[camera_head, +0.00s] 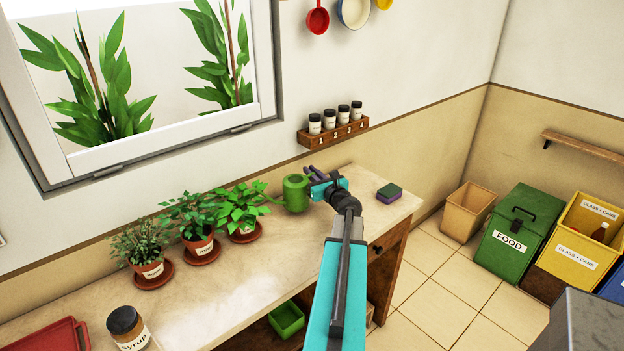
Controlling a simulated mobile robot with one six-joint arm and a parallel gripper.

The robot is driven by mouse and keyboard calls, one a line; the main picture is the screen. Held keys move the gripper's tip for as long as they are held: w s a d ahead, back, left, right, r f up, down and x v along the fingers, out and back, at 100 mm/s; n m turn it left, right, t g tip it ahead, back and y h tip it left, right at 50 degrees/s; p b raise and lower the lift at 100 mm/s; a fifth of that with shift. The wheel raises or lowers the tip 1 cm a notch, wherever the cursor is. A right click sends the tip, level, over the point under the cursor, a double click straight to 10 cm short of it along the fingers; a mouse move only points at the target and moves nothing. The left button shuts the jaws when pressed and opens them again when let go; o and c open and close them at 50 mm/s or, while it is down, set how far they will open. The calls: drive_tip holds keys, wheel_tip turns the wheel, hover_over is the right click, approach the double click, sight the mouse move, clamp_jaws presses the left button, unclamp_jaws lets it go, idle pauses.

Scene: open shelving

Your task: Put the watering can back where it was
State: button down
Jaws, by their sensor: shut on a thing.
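The green watering can (295,194) is at the far part of the counter, just right of the potted herbs. Its spout points left toward the nearest plant. My gripper (318,187) is at the can's right side and is shut on it. The can looks upright; I cannot tell whether its base touches the counter (330,215) or hangs just above it. My teal arm reaches in from the bottom of the view and hides part of the counter.
Several potted herbs on saucers (203,251) stand left of the can. A spice rack (334,131) hangs on the wall behind. A sponge (389,193) lies on the right, with bare counter around it. A syrup jar (128,329) and red tray (52,338) are front left.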

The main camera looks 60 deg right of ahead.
drive_tip(key=shift+s+f, duration=0.1)
drive_tip(key=shift+f, duration=0.75)
drive_tip(key=shift+w+a+f+b, duration=0.1)
drive_tip(key=shift+w+f+b, duration=0.15)
drive_tip(key=shift+f, duration=0.35)
drive_tip(key=c, duration=1.8)
unclamp_jaws()
drive_tip(key=shift+s, duration=0.1)
drive_tip(key=shift+c, duration=0.2)
drive_tip(key=shift+s, duration=0.1)
drive_tip(key=shift+b+v, duration=1.8)
drive_tip(key=shift+v, duration=4.15)
